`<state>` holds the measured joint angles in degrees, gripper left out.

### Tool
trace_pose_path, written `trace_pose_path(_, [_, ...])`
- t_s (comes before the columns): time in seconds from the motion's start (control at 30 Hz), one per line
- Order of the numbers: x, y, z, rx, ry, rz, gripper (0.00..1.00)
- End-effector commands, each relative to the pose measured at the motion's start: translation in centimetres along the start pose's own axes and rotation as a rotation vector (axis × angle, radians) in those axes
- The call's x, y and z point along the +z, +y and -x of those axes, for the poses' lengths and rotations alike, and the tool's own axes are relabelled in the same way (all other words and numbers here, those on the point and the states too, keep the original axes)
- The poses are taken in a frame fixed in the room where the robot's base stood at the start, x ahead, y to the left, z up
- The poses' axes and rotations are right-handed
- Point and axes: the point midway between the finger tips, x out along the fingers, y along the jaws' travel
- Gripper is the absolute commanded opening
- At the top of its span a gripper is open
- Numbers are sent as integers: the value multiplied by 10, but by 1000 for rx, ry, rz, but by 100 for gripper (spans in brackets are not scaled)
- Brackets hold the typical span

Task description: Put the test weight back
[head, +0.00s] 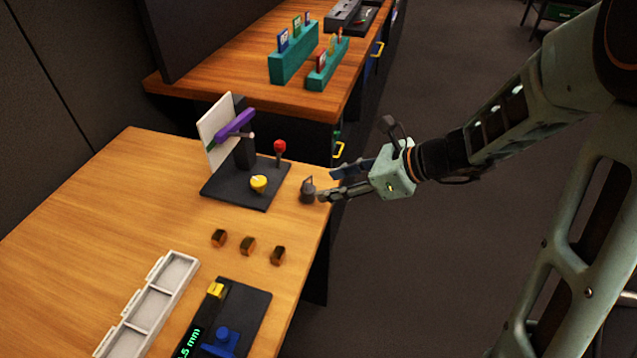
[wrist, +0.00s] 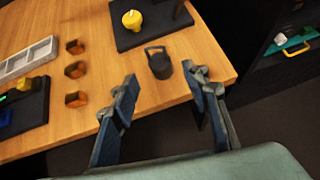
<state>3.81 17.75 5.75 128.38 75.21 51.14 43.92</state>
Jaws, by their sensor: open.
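The test weight, a small dark grey weight with a loop handle (head: 308,191), stands upright on the wooden table near its right edge. It also shows in the wrist view (wrist: 159,63), ahead of my fingers and between their lines. My gripper (head: 335,184) is open and empty, at the table's right edge, with its fingertips close to the weight. In the wrist view the two blue-padded fingers (wrist: 161,80) are spread apart. I cannot tell whether a fingertip touches the weight.
A black base (head: 236,191) with a yellow knob, red-topped lever and white panel stands behind the weight. Several brown nuts (head: 248,246) lie in front. A white compartment tray (head: 152,305) and a black gauge device (head: 245,310) sit nearer. Another table (head: 220,75) with teal racks is behind.

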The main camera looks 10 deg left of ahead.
Motion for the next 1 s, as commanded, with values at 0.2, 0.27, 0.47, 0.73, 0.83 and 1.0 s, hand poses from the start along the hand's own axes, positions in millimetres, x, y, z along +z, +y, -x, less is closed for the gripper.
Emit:
trace_pose_path(0.2, [2, 0, 43, -2, 0, -1, 42])
trace_pose_path(0.27, [1, 0, 50, -1, 0, 0, 42])
trace_pose_path(0.47, [0, 0, 60, 1, 0, 0, 42])
trace_pose_path(0.73, [0, 0, 60, 1, 0, 0, 42])
trace_pose_path(0.83, [0, 0, 60, 1, 0, 0, 42])
trace_pose_path(1.0, [-1, -1, 61, 2, 19, 39, 42])
